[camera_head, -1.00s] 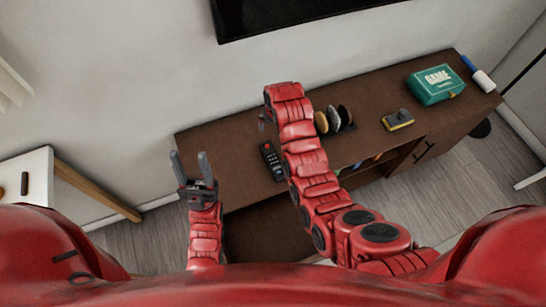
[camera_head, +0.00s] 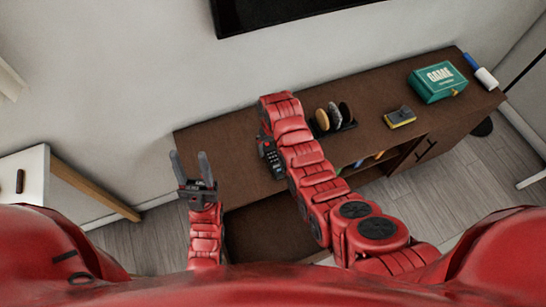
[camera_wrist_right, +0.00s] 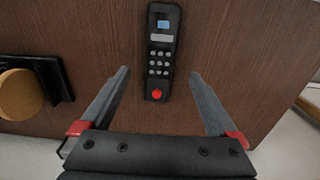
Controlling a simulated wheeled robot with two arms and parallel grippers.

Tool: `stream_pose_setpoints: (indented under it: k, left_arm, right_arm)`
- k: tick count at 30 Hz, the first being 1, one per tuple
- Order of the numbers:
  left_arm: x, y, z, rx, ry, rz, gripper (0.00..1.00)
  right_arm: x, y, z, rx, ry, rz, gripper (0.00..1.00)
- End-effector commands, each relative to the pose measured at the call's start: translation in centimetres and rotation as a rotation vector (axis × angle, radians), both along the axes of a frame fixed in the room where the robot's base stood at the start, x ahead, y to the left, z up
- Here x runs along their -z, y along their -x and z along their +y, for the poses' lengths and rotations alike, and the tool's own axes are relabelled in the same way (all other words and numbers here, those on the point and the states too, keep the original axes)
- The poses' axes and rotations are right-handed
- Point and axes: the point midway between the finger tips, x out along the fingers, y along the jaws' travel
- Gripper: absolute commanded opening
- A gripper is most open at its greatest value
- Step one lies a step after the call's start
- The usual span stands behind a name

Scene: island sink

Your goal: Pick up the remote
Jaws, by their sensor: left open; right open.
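The remote (camera_head: 273,157) is black with pale buttons and lies on the brown cabinet top. In the head view my right arm partly covers it. In the right wrist view the whole remote (camera_wrist_right: 162,52) shows upright in the picture, with a small screen and a red button at its near end. My right gripper (camera_wrist_right: 160,72) is open and empty, with one finger to each side of the remote's near end, apart from it. My left gripper (camera_head: 189,154) is open and empty, left of the cabinet's front edge.
The brown cabinet (camera_head: 215,135) also bears a rack with round discs (camera_head: 334,117), a yellow and grey item (camera_head: 400,117), a green game box (camera_head: 437,82) and a lint roller (camera_head: 480,72). A dark screen (camera_head: 285,14) hangs on the wall behind. A white table (camera_head: 25,172) stands at left.

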Motion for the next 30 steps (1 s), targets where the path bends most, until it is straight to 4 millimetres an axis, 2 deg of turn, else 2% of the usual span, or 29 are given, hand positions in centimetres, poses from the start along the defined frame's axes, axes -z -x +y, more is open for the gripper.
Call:
stream_pose_setpoints:
  k: [11,19,25,30]
  left_arm:
    - [-0.7,0.0,0.0,0.0,0.0,0.0,0.5]
    - [-1.3,0.0,0.0,0.0,0.0,0.0,0.5]
    - [-0.5,0.0,0.0,0.0,0.0,0.0,0.5]
    - [-0.4,0.0,0.0,0.0,0.0,0.0,0.5]
  right_arm:
    - [1.7,-0.1,0.0,0.0,-0.001,0.0,0.95]
    - [3.9,-0.1,0.0,0.0,-0.001,0.0,0.95]
    - [5.6,-0.2,0.1,-0.001,-0.001,-0.002,0.95]
    - [6.1,-0.2,0.1,0.001,-0.002,-0.002,0.95]
